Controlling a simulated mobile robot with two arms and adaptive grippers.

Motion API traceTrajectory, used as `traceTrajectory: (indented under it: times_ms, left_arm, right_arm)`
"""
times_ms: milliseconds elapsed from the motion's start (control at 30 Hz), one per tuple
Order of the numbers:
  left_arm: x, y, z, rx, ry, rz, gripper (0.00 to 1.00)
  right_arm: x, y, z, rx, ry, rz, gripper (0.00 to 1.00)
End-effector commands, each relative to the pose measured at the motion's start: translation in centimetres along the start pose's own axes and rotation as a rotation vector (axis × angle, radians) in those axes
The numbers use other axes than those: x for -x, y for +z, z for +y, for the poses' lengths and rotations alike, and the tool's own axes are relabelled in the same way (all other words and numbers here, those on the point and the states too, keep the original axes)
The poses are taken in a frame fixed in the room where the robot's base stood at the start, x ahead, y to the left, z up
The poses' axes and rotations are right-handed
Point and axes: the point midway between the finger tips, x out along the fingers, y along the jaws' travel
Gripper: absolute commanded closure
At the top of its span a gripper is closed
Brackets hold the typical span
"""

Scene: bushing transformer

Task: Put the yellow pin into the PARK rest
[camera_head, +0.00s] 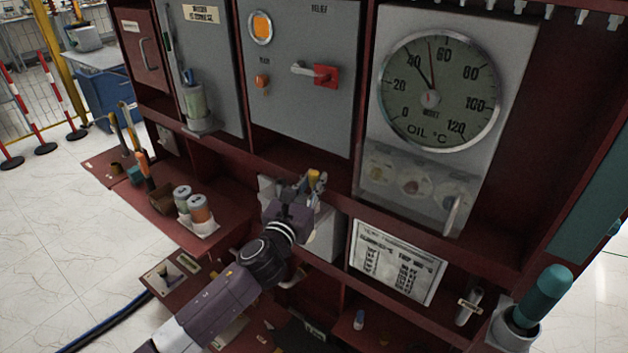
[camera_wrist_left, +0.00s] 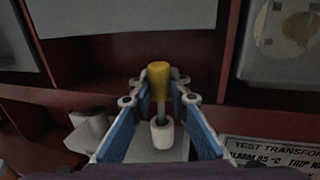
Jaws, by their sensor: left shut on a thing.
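The yellow pin (camera_wrist_left: 158,80) stands upright between the fingers of my left gripper (camera_wrist_left: 160,104) in the left wrist view. Its lower end meets a white cylindrical collar (camera_wrist_left: 162,133); I cannot tell whether it is inside the collar or just above it. In the head view the pin (camera_head: 314,178) shows at the tip of my left gripper (camera_head: 302,185), over a pale box (camera_head: 327,232) on the red cabinet. My left gripper is shut on the pin. No PARK label is readable. My right gripper is not in view.
A large oil gauge (camera_head: 438,91) and a clear cover (camera_head: 415,192) are to the right. A test placard (camera_head: 397,261) hangs below. Small cans (camera_head: 199,208) stand on the left shelf.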

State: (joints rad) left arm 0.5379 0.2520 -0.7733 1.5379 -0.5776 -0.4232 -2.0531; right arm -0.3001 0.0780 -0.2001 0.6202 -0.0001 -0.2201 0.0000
Motion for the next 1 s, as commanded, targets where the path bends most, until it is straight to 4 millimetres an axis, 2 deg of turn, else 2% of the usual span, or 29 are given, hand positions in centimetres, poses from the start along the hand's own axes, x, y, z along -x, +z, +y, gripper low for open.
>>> traceTrajectory:
  times_ms: [867, 900, 1000]
  left_arm:
    - [0.0, -2.3, 0.0, 0.000, 0.000, 0.000, 1.00]
    - [0.0, -2.2, 0.0, 0.000, 0.000, 0.000, 0.80]
    - [0.0, -2.1, 0.0, 0.000, 0.000, 0.000, 0.69]
  right_arm:
    - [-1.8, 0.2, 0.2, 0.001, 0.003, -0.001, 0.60]
    - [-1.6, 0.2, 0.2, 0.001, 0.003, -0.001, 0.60]
    - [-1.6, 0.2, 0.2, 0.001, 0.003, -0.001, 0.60]
